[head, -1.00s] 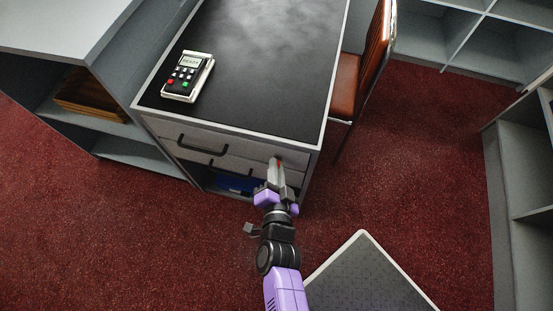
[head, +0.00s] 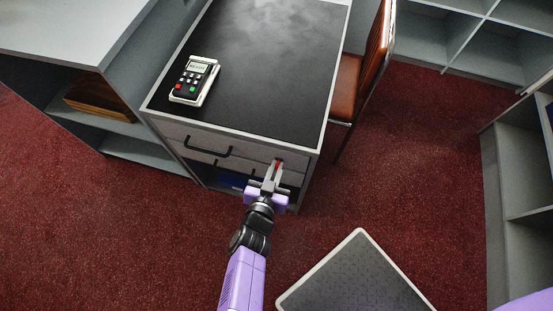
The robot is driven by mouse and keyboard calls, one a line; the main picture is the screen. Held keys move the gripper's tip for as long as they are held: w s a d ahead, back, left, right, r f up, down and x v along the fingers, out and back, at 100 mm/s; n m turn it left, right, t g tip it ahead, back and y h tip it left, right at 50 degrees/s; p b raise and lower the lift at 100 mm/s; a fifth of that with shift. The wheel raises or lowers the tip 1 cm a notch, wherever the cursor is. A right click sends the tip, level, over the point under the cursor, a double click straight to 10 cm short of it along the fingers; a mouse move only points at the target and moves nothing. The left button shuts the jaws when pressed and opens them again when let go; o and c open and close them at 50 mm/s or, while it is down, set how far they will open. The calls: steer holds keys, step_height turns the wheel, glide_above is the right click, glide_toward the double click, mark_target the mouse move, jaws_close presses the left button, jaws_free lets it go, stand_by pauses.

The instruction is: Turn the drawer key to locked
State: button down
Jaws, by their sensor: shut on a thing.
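The drawer key shows as a small red piece (head: 278,165) at the right end of the top drawer front (head: 256,161) of the desk. My gripper (head: 276,170) is at the key, with its fingers on either side of the red piece and shut on it. The fingers cover most of the key and its lock, so I cannot read the key's angle or any lock marks. The top drawer looks closed, with its black handle (head: 208,147) to the left of my gripper.
A card terminal (head: 193,80) lies on the black desk top (head: 265,65). A brown chair (head: 352,85) stands at the desk's right side. Grey shelves stand left and right. A grey platform (head: 355,275) lies on the red carpet (head: 420,170) at the front.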

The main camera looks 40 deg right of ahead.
stand_by(0.3)
steer(key=c, duration=1.5)
jaws_free()
steer(key=shift+c, duration=0.2)
steer(key=v, duration=0.7)
steer(key=shift+a, duration=0.35)
steer(key=shift+s+r, duration=0.1)
steer(key=shift+s, duration=0.05)
